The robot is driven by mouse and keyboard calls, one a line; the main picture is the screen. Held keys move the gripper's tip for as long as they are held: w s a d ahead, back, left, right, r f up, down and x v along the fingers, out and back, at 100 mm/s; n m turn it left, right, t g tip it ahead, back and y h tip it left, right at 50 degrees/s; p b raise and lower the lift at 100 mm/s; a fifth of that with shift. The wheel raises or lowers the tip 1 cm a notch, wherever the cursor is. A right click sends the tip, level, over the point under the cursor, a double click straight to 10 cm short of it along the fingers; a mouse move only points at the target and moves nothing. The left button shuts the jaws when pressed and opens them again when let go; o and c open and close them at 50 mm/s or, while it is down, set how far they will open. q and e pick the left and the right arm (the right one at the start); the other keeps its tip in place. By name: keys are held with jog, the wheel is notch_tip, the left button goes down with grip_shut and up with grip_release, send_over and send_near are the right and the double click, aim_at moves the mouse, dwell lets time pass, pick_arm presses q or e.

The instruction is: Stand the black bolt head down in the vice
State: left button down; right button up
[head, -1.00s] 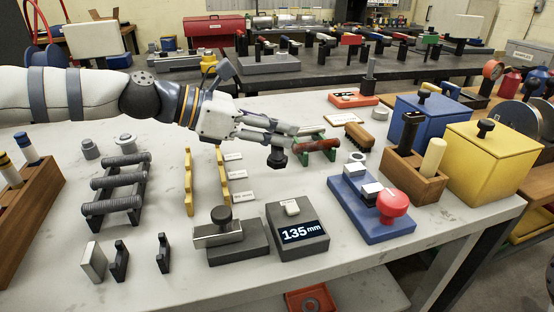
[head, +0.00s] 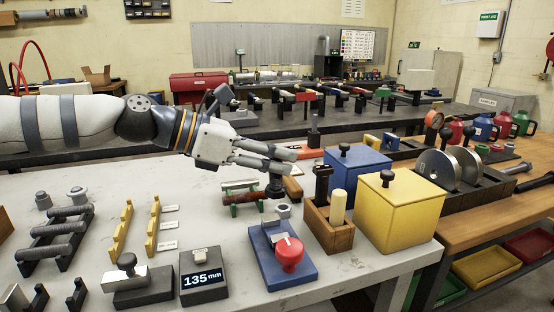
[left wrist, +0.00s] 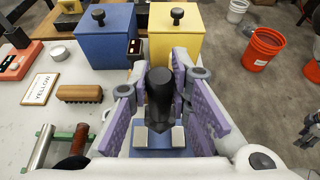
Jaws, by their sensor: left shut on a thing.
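My left gripper (head: 284,163) is shut on the black bolt (head: 275,187), which hangs upright below the fingers with its wider end down. In the left wrist view the bolt (left wrist: 160,92) stands between the purple finger pads. The vice has a blue base (head: 302,271), pale jaw blocks and a red knob (head: 289,253). In the head view the bolt is above and behind the vice, apart from it. In the left wrist view the vice's pale jaws (left wrist: 139,138) show on either side below the bolt, which hides part of the vice. My right gripper is not in view.
A wooden box (head: 328,229) with a black and a cream handle stands right of the vice, before yellow (head: 398,222) and blue (head: 358,174) bins. A red-brown roller (head: 243,197) on green supports lies left of the bolt. A 135 mm display (head: 205,277) stands left of the vice.

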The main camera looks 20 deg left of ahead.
aim_at(275, 187)
pick_arm(q)
jog(key=shift+a, duration=0.1)
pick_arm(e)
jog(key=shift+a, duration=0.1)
pick_arm(q)
jog(key=shift+s+r+p, duration=0.1)
jog(key=shift+r+p, duration=0.2)
notch_tip(275, 187, down, 6)
jog(key=shift+f+b, duration=0.1)
jog(key=shift+b, duration=0.4)
jog(key=shift+f, duration=0.1)
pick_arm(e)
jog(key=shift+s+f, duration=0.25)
pick_arm(q)
jog(key=shift+f, duration=0.15)
jog(key=shift+f, duration=0.4)
jog(key=shift+f, duration=0.85)
dwell(1.9)
jog(key=c, duration=1.4)
grip_release()
jog(key=shift+f, duration=0.1)
